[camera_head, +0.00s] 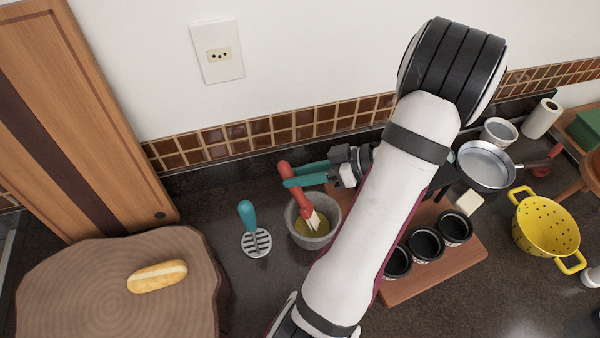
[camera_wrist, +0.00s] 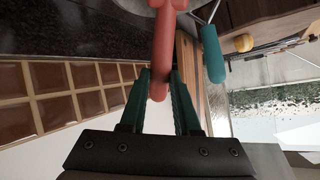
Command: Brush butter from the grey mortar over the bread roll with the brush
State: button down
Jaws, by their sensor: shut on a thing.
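My gripper (camera_head: 308,175) has teal fingers and is shut on the red handle of the brush (camera_head: 295,188). In the wrist view the red handle of the brush (camera_wrist: 164,60) sits between the fingers (camera_wrist: 160,98). The brush tilts downward, with its pale bristles inside the grey mortar (camera_head: 300,238) at the yellow butter (camera_head: 318,232). Whether the bristle tips touch the butter is hard to tell. The bread roll (camera_head: 158,276) lies on the round wooden board (camera_head: 110,305) at the left, apart from the brush.
Black cups (camera_head: 427,243) sit on a wooden tray (camera_head: 440,268) right of my arm. A yellow colander (camera_head: 545,230) and a pan (camera_head: 486,165) are farther right. A tall wooden board (camera_head: 80,130) leans on the wall.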

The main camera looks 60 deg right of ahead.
jog(key=shift+f, duration=0.95)
dwell(1.5)
notch_tip(320, 180, up, 7)
dwell(0.6)
jog(key=shift+r, duration=0.1)
notch_tip(320, 180, up, 7)
dwell(0.5)
